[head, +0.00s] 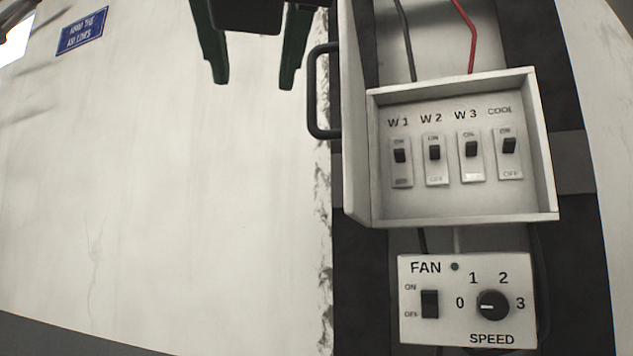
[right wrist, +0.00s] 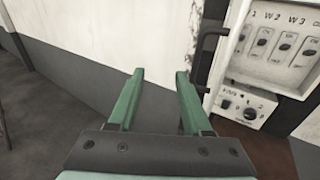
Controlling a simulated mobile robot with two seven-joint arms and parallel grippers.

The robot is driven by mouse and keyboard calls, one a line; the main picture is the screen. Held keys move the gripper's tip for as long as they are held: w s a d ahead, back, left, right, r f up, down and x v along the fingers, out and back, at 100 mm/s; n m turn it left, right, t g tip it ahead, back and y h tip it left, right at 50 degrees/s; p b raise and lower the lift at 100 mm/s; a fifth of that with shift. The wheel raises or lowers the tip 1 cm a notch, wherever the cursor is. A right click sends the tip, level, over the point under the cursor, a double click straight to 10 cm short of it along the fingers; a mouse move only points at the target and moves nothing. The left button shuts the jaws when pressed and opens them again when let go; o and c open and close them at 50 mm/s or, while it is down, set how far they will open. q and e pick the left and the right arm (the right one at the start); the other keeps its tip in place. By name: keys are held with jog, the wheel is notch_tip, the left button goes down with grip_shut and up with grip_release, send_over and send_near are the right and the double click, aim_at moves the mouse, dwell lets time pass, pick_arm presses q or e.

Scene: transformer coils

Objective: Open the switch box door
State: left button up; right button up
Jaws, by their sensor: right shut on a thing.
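The switch box (head: 548,150) is on the wall at the right of the head view, its row of switches exposed. Its door (head: 354,150) stands swung out at the box's left side, seen nearly edge-on. The dark door handle (head: 312,90) is on the door's left face; it also shows in the right wrist view (right wrist: 203,60). My right gripper (head: 252,86), with green fingers, is left of the handle and apart from it. In the right wrist view its fingers (right wrist: 160,72) are wide apart with nothing seen between them. My left gripper is out of view.
A fan control panel (head: 467,300) with a switch and speed knob is below the box. A black and a red cable (head: 472,40) run above it. A blue sign (head: 82,30) is at upper left. The pale wall left of the door is clear.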

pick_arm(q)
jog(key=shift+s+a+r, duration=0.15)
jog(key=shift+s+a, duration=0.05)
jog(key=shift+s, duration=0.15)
pick_arm(e)
jog(key=s+a, duration=0.2)
jog(key=s, duration=0.4)
jog(key=shift+r, duration=0.25)
jog(key=shift+a, duration=0.1)
jog(key=shift+w, duration=0.1)
